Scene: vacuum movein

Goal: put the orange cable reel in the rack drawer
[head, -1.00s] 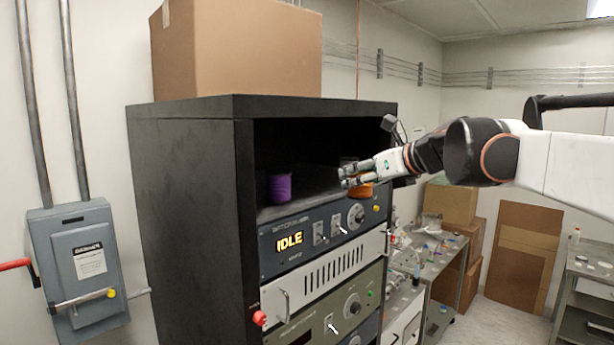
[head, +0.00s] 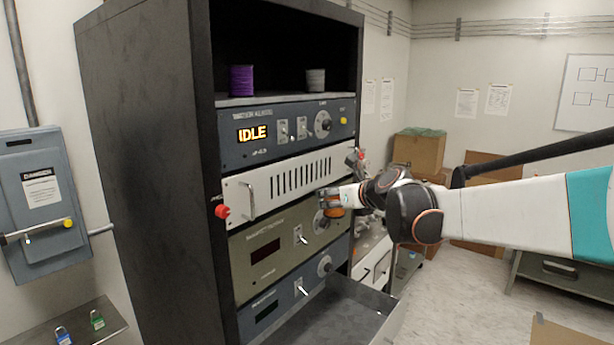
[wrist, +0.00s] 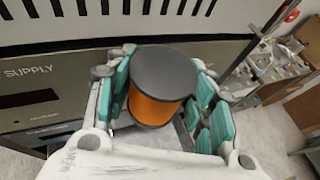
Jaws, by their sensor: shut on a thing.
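The orange cable reel (wrist: 155,108) has dark grey flanges and sits between my gripper's teal-padded fingers in the wrist view. In the head view the reel (head: 336,212) is a small orange patch at my gripper (head: 328,199). My gripper is shut on it, in front of the rack's lower panels and above the drawer. The rack drawer (head: 393,318) is pulled out at the bottom of the black rack (head: 150,170). Its grey floor shows bare where visible. Its front lower part is cut off by the frame.
A purple reel (head: 242,80) and a grey reel (head: 315,80) stand on the upper rack shelf. A red knob (head: 222,211), a handle and switches stick out from the panels. A bench stands behind my gripper, right of the rack.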

